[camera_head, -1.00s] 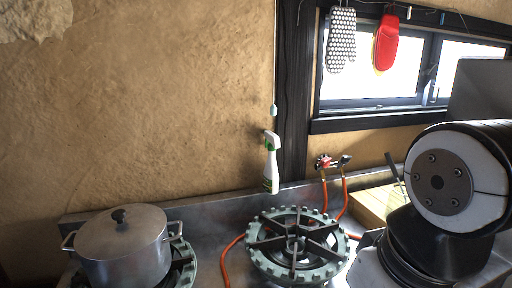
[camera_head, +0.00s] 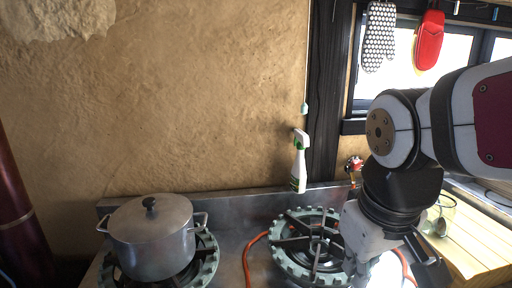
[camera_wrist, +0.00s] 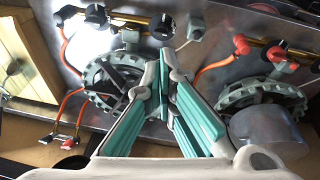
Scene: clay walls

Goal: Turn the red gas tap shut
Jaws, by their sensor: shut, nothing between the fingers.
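The red gas tap (camera_head: 354,163) is on the back wall above the right burner in the head view, partly covered by my arm. In the wrist view, a small red tap (camera_wrist: 68,143) shows at the lower left, at the end of an orange hose. My gripper (camera_wrist: 163,65) is shut and empty, its teal fingers converging at the tips. In the wrist view it appears over the stove top between the two burners, apart from the tap. In the head view my fingertips are hidden or cut off at the lower edge.
A lidded pot (camera_head: 150,238) stands on the left burner. The right burner (camera_head: 300,262) is bare, with orange hoses beside it. A spray bottle (camera_head: 299,165) is at the wall. A wooden board (camera_head: 465,235) lies at right. Red and black knobs line a brass rail (camera_wrist: 130,17).

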